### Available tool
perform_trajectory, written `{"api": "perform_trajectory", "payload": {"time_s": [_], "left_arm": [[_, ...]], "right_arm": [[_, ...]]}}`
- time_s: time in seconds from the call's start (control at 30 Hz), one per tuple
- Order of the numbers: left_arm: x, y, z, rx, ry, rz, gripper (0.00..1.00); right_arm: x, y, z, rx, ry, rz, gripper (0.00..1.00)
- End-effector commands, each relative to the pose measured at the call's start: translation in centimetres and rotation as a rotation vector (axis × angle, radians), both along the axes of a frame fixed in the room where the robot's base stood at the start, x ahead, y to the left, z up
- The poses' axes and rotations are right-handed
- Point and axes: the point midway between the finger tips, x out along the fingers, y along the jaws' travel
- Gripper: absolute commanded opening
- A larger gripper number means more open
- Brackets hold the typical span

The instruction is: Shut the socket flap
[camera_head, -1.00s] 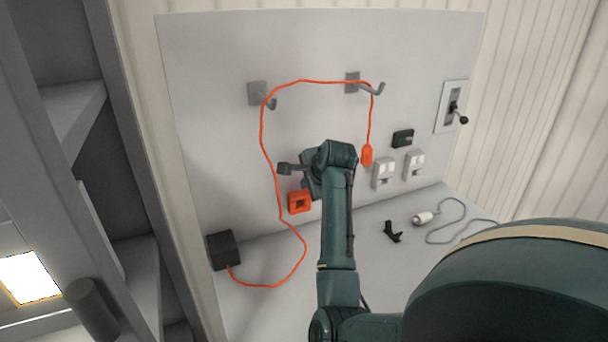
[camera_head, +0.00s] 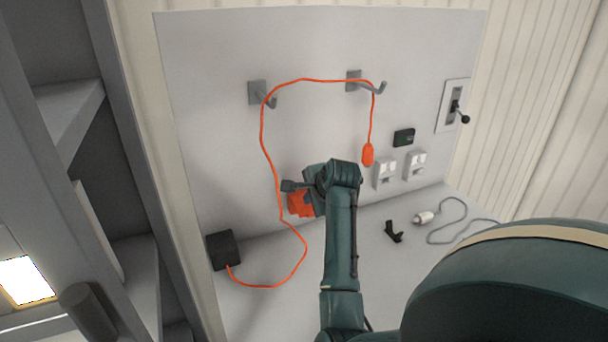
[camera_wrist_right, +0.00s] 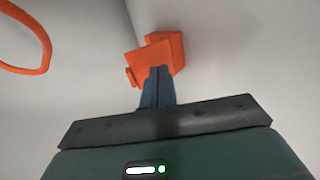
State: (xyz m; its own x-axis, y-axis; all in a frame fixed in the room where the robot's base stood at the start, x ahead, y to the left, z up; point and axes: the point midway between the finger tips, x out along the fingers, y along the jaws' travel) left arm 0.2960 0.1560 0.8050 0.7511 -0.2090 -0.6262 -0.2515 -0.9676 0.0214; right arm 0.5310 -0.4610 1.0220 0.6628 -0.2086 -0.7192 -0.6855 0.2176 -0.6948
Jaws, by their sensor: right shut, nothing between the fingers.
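The orange socket box (camera_head: 297,206) is on the lower part of the white wall panel, partly hidden behind my right gripper (camera_head: 304,189). In the right wrist view the orange box (camera_wrist_right: 158,55) has a raised slab along its upper right side and a small tab at its left. I cannot tell for sure which part is the flap or how far it is open. My right gripper (camera_wrist_right: 158,72) is shut and empty, its blue fingertips in front of the orange face; touching or just apart cannot be told. My left gripper is out of view.
An orange cable (camera_head: 262,140) runs from a black box (camera_head: 223,250) over two wall hooks to a hanging orange plug (camera_head: 368,154). White sockets (camera_head: 385,173), a green-black box (camera_head: 404,137) and a lever (camera_head: 456,108) are at the right. A black clip (camera_head: 393,232) and white plug (camera_head: 424,217) lie on the shelf.

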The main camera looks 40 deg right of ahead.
Motion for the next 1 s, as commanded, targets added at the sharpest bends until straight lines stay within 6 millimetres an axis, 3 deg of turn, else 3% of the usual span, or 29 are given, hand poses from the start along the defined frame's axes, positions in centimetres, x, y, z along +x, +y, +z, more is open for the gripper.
{"api": "perform_trajectory", "payload": {"time_s": [0.27,1.0], "left_arm": [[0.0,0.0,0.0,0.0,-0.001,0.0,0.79],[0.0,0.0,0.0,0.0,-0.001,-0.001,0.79]], "right_arm": [[-0.2,0.0,0.4,-0.002,-0.002,-0.001,0.0],[-4.9,1.5,5.6,-0.002,-0.004,-0.002,0.0]]}}
